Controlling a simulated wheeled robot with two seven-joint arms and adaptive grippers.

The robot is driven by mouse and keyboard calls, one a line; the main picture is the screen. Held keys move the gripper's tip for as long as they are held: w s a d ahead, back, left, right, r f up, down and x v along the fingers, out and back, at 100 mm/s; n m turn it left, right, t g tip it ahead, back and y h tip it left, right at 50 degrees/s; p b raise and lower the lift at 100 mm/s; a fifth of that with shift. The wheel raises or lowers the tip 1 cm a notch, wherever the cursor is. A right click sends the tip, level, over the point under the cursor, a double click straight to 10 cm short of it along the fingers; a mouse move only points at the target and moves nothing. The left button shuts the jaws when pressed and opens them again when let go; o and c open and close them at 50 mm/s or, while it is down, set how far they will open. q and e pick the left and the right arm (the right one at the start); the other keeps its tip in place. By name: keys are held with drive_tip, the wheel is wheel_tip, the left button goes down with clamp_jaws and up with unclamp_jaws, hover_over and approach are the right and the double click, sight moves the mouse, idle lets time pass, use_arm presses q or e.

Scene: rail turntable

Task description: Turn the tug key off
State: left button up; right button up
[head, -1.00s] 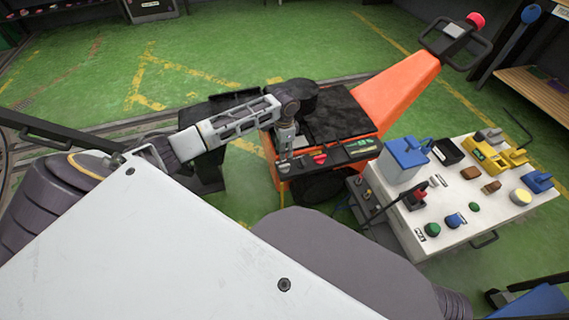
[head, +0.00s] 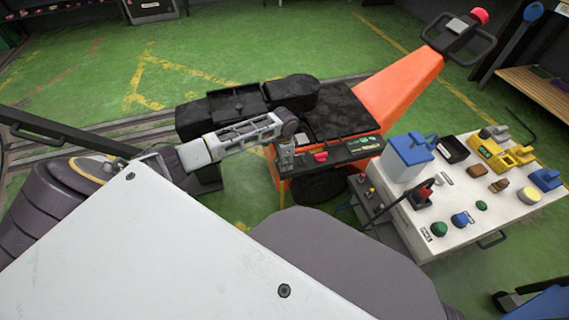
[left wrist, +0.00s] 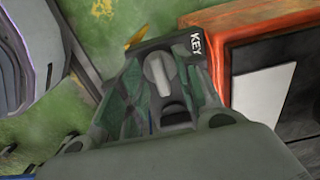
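The orange tug (head: 395,92) stands in the middle of the head view, with a dark control panel (head: 352,150) on its near side. My left gripper (head: 286,165) points down at the left end of that panel. In the left wrist view the grey key knob (left wrist: 158,72) sits on a dark plate marked KEY (left wrist: 194,43). The knob lies lengthwise between the two fingers of my left gripper (left wrist: 160,90), with gaps showing beside it, so the fingers look open around it. The knob's lower part is partly hidden. My right gripper is not in view.
A red button (head: 320,156) sits on the panel close right of my left gripper. The tug's tiller (head: 460,38) rises at the back. A white cart (head: 408,211) with several coloured controls stands to the right. Green floor (head: 250,60) is clear behind the tug.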

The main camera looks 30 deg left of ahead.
use_arm(q)
drive_tip(key=shift+f, duration=0.1)
clamp_jaws()
idle(0.5)
